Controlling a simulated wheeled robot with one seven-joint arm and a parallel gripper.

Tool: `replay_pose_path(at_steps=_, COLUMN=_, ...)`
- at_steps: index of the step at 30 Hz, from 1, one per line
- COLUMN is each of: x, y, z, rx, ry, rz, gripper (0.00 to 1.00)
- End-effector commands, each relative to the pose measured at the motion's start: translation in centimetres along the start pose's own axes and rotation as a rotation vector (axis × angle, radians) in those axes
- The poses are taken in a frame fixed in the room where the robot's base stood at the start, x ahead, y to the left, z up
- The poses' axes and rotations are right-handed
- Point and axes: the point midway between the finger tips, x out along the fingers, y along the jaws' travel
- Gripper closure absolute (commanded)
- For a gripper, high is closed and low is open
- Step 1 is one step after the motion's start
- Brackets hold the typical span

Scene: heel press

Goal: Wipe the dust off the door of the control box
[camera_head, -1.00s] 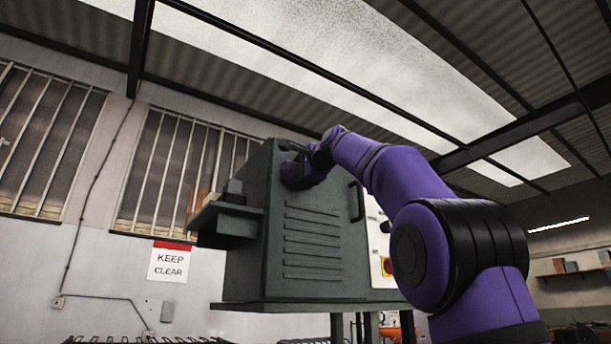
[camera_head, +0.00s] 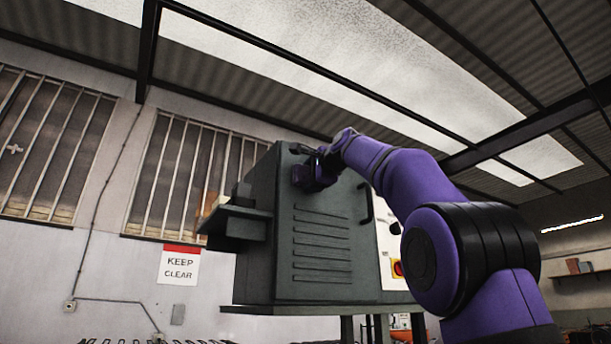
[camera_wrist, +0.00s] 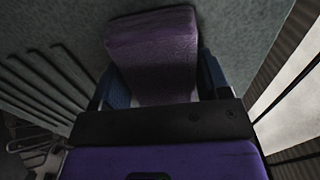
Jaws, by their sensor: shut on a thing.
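The control box is a dark grey-green cabinet on a stand. Its door (camera_head: 325,240) has several horizontal louvres and a black handle (camera_head: 366,203) at its right side. My gripper (camera_head: 310,178) is at the upper part of the door, above the louvres. In the wrist view my gripper (camera_wrist: 165,95) is shut on a purple cloth-like pad (camera_wrist: 152,50), which lies between the two fingers against or very near the grey door surface (camera_wrist: 70,25). Whether the pad touches the door is hard to tell. No clear dust patch can be made out; the door behind the pad is hidden.
A shelf-like ledge (camera_head: 237,222) juts out from the box's left side. A white panel with a red and yellow switch (camera_head: 397,268) is right of the door. A "KEEP CLEAR" sign (camera_head: 179,265) hangs on the wall behind. Open air surrounds the box's front.

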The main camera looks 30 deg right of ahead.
Motion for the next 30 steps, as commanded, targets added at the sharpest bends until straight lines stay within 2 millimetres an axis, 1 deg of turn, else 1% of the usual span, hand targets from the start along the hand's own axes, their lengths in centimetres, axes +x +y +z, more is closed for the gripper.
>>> replay_pose_path(at_steps=1, x=0.1, y=0.1, z=-0.4, rx=0.000, ry=0.003, rz=0.001, gripper=0.49)
replay_pose_path(at_steps=8, x=0.2, y=0.2, z=-1.0, rx=0.001, ry=0.001, rz=0.003, gripper=0.49)
replay_pose_path(at_steps=21, x=0.0, y=0.2, z=-4.2, rx=0.000, ry=0.003, rz=0.003, gripper=0.49)
replay_pose_path(at_steps=26, x=0.0, y=0.1, z=-4.6, rx=0.000, ry=0.001, rz=0.002, gripper=0.49)
replay_pose_path(at_steps=30, x=-0.1, y=0.1, z=-5.3, rx=0.000, ry=0.003, rz=0.002, gripper=0.49)
